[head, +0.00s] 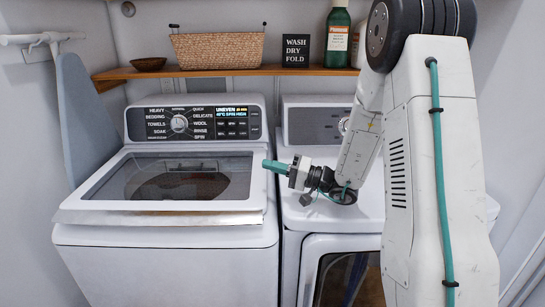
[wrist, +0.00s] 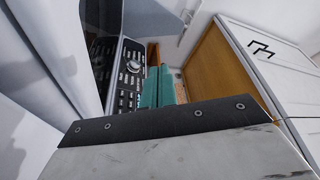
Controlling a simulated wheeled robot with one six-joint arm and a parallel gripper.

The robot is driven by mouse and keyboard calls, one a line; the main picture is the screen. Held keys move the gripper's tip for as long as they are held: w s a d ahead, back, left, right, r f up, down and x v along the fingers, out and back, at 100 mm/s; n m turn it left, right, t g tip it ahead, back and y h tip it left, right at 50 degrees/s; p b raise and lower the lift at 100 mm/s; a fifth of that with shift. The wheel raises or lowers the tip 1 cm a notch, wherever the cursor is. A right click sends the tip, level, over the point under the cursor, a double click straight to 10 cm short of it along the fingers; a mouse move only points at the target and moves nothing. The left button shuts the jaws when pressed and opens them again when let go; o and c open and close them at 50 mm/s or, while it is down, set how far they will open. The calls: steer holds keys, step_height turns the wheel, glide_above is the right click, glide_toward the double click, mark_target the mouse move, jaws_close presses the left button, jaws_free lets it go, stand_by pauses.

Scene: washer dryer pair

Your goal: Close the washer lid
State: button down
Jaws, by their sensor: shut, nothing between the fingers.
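The white washer (head: 165,262) stands at the left, with its control panel (head: 195,122) at the back. Its glass-topped lid (head: 160,217) lies down over the top, nearly flat. Its silver front edge seems to stand slightly proud of the body; I cannot tell if it is fully seated. My gripper (head: 268,165) has teal fingers, shut and empty, pointing left just beyond the lid's right side in the picture; I see no clear contact. In the wrist view the teal fingers (wrist: 158,90) are together, with a dark control panel (wrist: 127,72) beyond them. The lid is not clear there.
The white dryer (head: 300,215) stands close at the right, partly behind my arm. A wooden shelf (head: 225,72) above holds a basket (head: 218,50), bowl, sign and green bottle (head: 337,38). An ironing board (head: 85,115) leans at the left. Space above the lid is clear.

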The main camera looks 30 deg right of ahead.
steer(key=shift+a+f, duration=0.1)
steer(key=shift+f, duration=0.05)
stand_by(0.3)
step_height(320, 180, up, 4)
steer(key=r, duration=0.1)
steer(key=s+d+f, duration=0.4)
steer(key=d, duration=0.4)
steer(key=shift+d+f, duration=0.15)
steer(key=shift+d, duration=0.1)
steer(key=shift+s, duration=0.1)
